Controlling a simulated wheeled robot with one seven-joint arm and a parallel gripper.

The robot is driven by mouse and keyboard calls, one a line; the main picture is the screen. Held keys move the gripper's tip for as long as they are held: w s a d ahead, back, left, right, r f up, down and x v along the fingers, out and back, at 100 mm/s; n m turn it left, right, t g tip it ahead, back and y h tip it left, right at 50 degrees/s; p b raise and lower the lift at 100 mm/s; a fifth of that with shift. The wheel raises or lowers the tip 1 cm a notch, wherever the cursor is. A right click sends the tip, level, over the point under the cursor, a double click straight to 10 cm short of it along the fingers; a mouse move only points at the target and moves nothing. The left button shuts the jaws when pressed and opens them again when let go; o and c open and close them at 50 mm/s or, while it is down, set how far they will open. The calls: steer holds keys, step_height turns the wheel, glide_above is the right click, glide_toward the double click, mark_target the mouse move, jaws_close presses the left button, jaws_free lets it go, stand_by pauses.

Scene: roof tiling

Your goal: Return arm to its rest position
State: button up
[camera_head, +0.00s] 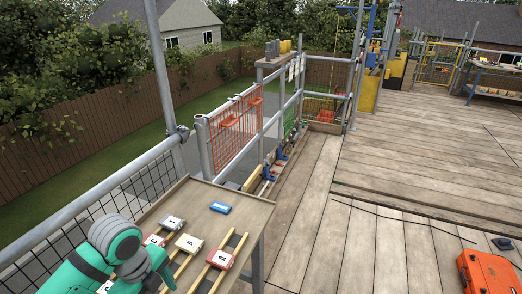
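My teal arm reaches in from the lower left corner, over the near left end of a wooden table. Its rounded joint and a darker teal part show, but no gripper fingers can be made out. The wooden table (250,217) stands beside the scaffold rail. Several small white and red lettered blocks lie on it: one marked A (189,243), another A on the right (220,260), and a grey-white one behind (172,223). Light wooden strips (236,247) run beside them. A small blue item (220,208) lies near the table's back. My arm hides part of the table's near left.
A grey scaffold rail (120,175) with mesh runs along the left, with an upright pole (162,70). An orange case (488,271) sits on the plank deck at the lower right, with a dark cable (395,214) nearby. The middle of the deck (350,240) is largely clear.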

steer(key=w+d+r+n+t+h, duration=0.35)
steer(key=w+d+t, duration=0.2)
steer(key=d, duration=0.55)
steer(key=w+d+r+n+t+h, duration=0.2)
steer(key=w+d+n+t+h, duration=0.3)
steer(key=d, duration=0.7)
steer(key=w+d+r+n+t+h, duration=0.1)
steer(key=w+d+r+n+t, duration=0.25)
steer(key=w+d, duration=0.55)
steer(key=s+f+n+t+y, duration=0.2)
steer(key=s+f+n+y, duration=0.85)
steer(key=s+f, duration=0.75)
steer(key=s+a+f, duration=0.1)
steer(key=s+a, duration=0.2)
steer(key=s, duration=1)
steer(key=s+a+f+g, duration=0.1)
steer(key=s+a, duration=0.2)
steer(key=s, duration=1)
steer(key=shift+h, duration=0.3)
